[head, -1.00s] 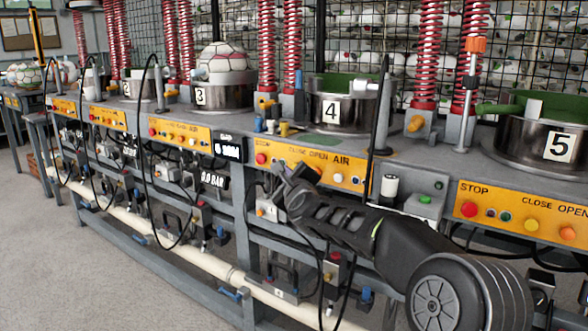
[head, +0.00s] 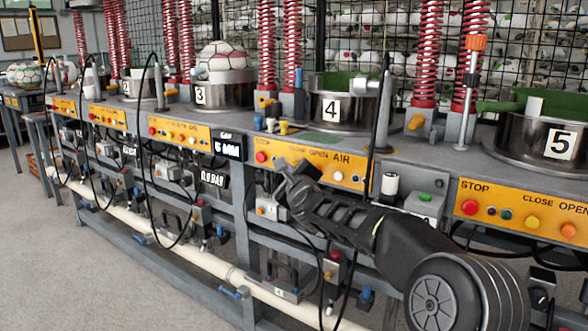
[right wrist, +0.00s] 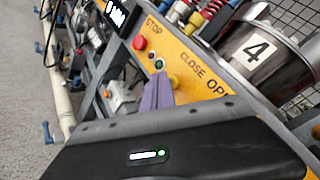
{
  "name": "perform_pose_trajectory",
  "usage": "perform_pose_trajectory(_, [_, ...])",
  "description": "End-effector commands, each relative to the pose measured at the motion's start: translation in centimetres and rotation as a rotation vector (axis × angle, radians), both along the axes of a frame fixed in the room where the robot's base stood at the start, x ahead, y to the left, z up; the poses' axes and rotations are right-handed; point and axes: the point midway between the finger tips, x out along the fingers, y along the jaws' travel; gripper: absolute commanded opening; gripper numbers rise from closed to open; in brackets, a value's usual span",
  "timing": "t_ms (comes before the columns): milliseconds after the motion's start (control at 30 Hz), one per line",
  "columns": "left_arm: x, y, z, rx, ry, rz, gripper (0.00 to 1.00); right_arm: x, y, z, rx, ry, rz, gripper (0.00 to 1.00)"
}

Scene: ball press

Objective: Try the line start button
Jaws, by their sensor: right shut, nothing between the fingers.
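The yellow station 4 panel (head: 345,160) carries a red STOP button (head: 261,157); the right wrist view shows this button (right wrist: 140,42) with a small green button (right wrist: 159,64) and a yellow button (right wrist: 174,80). My right gripper (head: 288,172) is in front of this panel; its closed fingers (right wrist: 157,90) look purple-grey in the right wrist view. The fingertips overlap the area just below the green and yellow buttons; I cannot tell whether they touch. A separate green button (head: 426,197) sits on a grey box right of the panel. No line start label is readable. My left gripper is out of view.
Steel drum 4 (head: 332,108) stands above the panel, and drum 5 (head: 562,145) is to the right. A black cable (head: 377,120) hangs near my right arm. A white pipe (head: 205,262) runs low along the bench. The floor at left is clear.

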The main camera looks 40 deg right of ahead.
Motion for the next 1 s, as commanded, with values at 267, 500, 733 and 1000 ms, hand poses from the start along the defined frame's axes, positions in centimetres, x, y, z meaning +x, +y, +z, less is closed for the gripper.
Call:
perform_pose_trajectory(267, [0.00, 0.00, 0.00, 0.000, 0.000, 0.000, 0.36, 0.02, -0.03, 0.01, 0.000, 0.001, 0.001, 0.00])
perform_pose_trajectory(500, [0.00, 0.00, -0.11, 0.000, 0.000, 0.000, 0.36, 0.06, -0.16, -0.03, 0.000, 0.000, 0.000, 0.00])
perform_pose_trajectory(733, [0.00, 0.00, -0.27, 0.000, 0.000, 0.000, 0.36, 0.14, -0.44, -0.06, 0.000, 0.001, -0.001, 0.00])
perform_pose_trajectory(1000, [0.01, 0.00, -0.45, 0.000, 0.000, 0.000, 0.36, 0.23, -0.78, -0.05, -0.001, 0.001, -0.001, 0.00])
